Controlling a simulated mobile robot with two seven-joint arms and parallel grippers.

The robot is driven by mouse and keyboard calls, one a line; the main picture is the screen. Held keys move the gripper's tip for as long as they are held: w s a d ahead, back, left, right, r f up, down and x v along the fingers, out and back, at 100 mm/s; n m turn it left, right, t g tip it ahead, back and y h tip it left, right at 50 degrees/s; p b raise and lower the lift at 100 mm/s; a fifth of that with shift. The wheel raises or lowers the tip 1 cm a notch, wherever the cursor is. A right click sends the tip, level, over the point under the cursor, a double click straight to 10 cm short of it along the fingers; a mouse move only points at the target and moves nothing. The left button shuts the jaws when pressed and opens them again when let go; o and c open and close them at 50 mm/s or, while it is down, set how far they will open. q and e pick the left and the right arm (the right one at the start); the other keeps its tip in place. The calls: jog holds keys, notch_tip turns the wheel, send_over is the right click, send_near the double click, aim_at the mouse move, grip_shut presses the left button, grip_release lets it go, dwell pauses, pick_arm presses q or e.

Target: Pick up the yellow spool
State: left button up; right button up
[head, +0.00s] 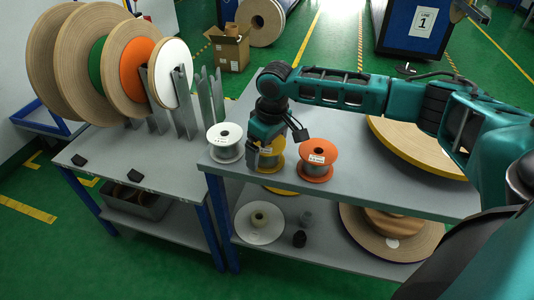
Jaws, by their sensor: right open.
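The yellow spool (277,164) stands upright near the front left edge of the right-hand grey table, between a white spool (225,142) and an orange spool (316,159). My right gripper (262,155) is open and points down at the yellow spool, in front of it and hiding much of its upper part. A finger is close to the spool's left side; I cannot tell whether it touches. The spool still rests on the table. My left gripper is not in view.
The grey table (380,196) also bears a large tan reel (415,150) at right, under my right arm. A second table (150,160) at left holds large upright reels and metal brackets. The lower shelf holds a white disc (259,232) and a large brown reel (360,240).

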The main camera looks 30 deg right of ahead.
jog(key=shift+r, duration=0.1)
jog(key=c, duration=0.8)
jog(key=shift+c, duration=0.7)
jog(key=shift+r, duration=0.15)
